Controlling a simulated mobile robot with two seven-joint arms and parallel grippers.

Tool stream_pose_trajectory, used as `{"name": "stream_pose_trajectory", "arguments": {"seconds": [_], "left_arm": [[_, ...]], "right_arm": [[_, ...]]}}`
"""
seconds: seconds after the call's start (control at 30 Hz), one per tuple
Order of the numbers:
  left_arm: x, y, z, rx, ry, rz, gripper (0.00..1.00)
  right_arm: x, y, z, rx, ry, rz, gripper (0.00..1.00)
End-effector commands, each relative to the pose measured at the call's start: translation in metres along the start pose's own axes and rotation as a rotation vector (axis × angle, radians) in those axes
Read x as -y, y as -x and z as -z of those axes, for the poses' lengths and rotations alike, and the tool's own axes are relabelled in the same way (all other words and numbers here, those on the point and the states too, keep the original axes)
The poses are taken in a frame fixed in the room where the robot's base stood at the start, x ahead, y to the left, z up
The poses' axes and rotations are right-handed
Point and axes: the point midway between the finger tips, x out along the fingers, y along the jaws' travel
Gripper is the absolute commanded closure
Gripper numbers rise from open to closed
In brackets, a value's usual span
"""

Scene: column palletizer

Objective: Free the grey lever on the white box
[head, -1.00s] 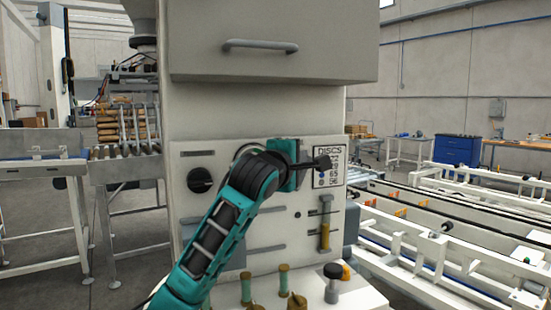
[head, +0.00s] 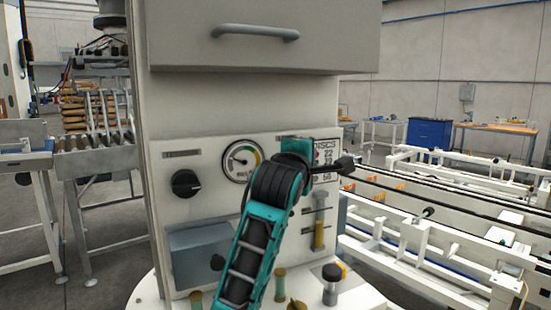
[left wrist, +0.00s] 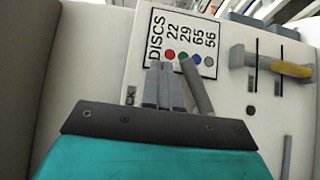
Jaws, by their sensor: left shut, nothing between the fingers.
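The white box (head: 215,115) fills the middle of the head view. In the left wrist view a grey bar (left wrist: 199,88), apparently the grey lever, stands slanted just right of my fingers, below the DISCS label (left wrist: 182,45). Its lower end is hidden behind my gripper. My left gripper (left wrist: 164,85) is shut and empty; I cannot tell whether it touches the bar. In the head view this gripper (head: 328,170) reaches across the label from the left, hiding part of it. The lever is not clear there. My right gripper is not in view.
A yellow-handled slider (head: 319,235) sits on the panel below the label. A black knob (head: 186,183) and a gauge (head: 242,161) are to the left. Several small posts, one black-topped (head: 332,285), stand on the ledge below. Conveyor frames (head: 440,215) stand to the right.

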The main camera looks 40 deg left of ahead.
Motion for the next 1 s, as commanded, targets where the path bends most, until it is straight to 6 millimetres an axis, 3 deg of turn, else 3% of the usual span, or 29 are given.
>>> {"name": "stream_pose_trajectory", "arguments": {"seconds": [1.0], "left_arm": [[0.0012, -0.0072, -0.0054, 0.0, 0.0, 0.0, 1.0]], "right_arm": [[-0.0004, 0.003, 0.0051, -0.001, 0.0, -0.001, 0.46]]}}
